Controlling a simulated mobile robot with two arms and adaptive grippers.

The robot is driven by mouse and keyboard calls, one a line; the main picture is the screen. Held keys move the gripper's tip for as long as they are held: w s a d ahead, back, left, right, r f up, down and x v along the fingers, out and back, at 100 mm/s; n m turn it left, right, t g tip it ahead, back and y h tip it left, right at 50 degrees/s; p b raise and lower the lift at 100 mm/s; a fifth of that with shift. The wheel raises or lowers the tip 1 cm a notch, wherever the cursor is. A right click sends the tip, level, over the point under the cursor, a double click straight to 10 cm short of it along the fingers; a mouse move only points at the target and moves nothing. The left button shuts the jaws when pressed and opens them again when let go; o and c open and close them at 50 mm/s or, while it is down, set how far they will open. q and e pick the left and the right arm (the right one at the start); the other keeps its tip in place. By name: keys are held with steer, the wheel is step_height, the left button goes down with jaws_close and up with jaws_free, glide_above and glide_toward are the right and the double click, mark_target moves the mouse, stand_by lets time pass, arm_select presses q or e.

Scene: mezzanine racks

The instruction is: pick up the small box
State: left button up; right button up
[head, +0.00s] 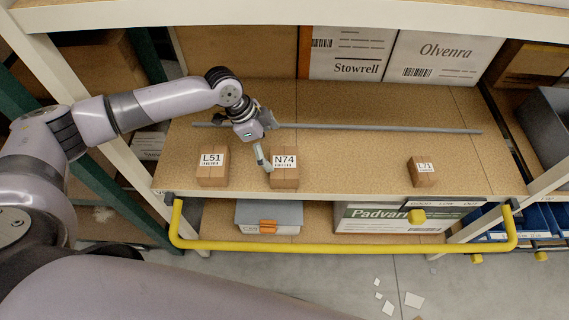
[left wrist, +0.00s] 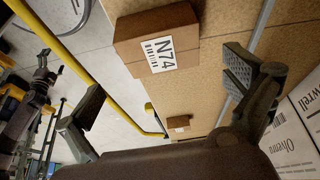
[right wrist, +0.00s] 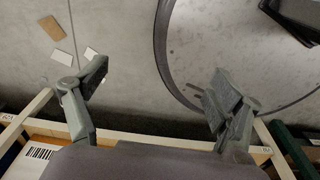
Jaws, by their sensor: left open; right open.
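Three brown boxes stand on the cork-coloured shelf (head: 340,150). The box labelled L71 (head: 424,176) is the smallest, at the right. N74 (head: 285,177) stands in the middle and L51 (head: 212,175) to its left. My left gripper (head: 266,139) is open and empty beside N74, its lower finger close to the box's upper left edge; I cannot tell if they touch. In the left wrist view N74 (left wrist: 156,58) lies just beyond the open fingers, and a smaller box (left wrist: 178,122) shows farther off. My right gripper (right wrist: 156,89) is open and empty above the grey floor.
A thin grey rail (head: 380,128) crosses the shelf behind the boxes. A yellow bar (head: 350,247) runs along the front. White cartons (head: 440,58) stand at the back. Below are a grey-lidded box (head: 268,214) and a Padvar-labelled carton (head: 375,217). The shelf between N74 and L71 is clear.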

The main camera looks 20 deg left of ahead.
mark_target(284, 162)
arm_select(q)
steer(key=x, duration=0.3)
steer(key=shift+w+d+f+p, duration=0.15)
steer(key=shift+f+p, duration=0.15)
steer(key=shift+f, duration=0.05)
steer(key=shift+d+f, duration=0.2)
steer(key=shift+f, duration=0.1)
steer(key=p+x, duration=0.1)
steer(key=x, duration=0.2)
steer(key=shift+d+f+p, duration=0.2)
steer(key=shift+d+p, duration=0.1)
steer(key=shift+w+d+f, duration=0.1)
steer(key=shift+d+f, duration=0.05)
steer(key=shift+f, duration=0.25)
arm_select(e)
steer(key=w+r, duration=0.1)
steer(key=r, duration=0.1)
steer(key=shift+w+d+r, duration=0.1)
steer(key=shift+w+r, duration=0.2)
steer(key=shift+w, duration=0.05)
arm_select(q)
steer(key=c, duration=1)
arm_select(e)
steer(key=shift+w+a, duration=0.1)
steer(key=shift+a, duration=0.1)
arm_select(q)
steer(key=shift+r, duration=0.1)
